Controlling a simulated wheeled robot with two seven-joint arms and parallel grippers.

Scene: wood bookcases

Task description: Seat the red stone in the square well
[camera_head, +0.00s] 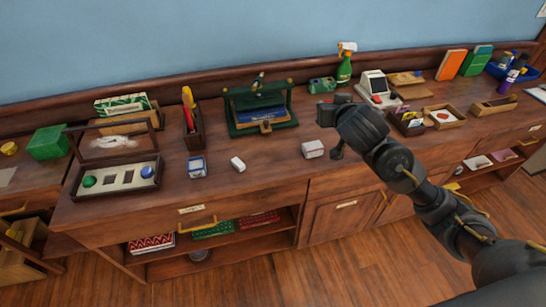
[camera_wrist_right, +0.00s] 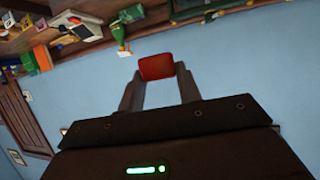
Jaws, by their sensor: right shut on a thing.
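The red stone (camera_wrist_right: 157,67) shows in the right wrist view between the fingertips of my right gripper (camera_wrist_right: 158,84), which is shut on it. In the head view my right gripper (camera_head: 334,124) is above the right-middle of the counter, and the stone cannot be made out there. A dark display case (camera_head: 76,193) stands at the left of the counter with its glass lid up. Its pale panel holds a green stone (camera_head: 88,181) at left and a blue stone (camera_head: 147,172) at right. Dark empty wells (camera_head: 128,177) lie between them; their exact shapes are too small to tell. My left gripper is not in view.
A small white box (camera_head: 313,149), a white block (camera_head: 238,164) and a blue-and-white container (camera_head: 196,167) sit along the front of the counter. A green stand (camera_head: 262,122) and a pen holder (camera_head: 191,128) are behind.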

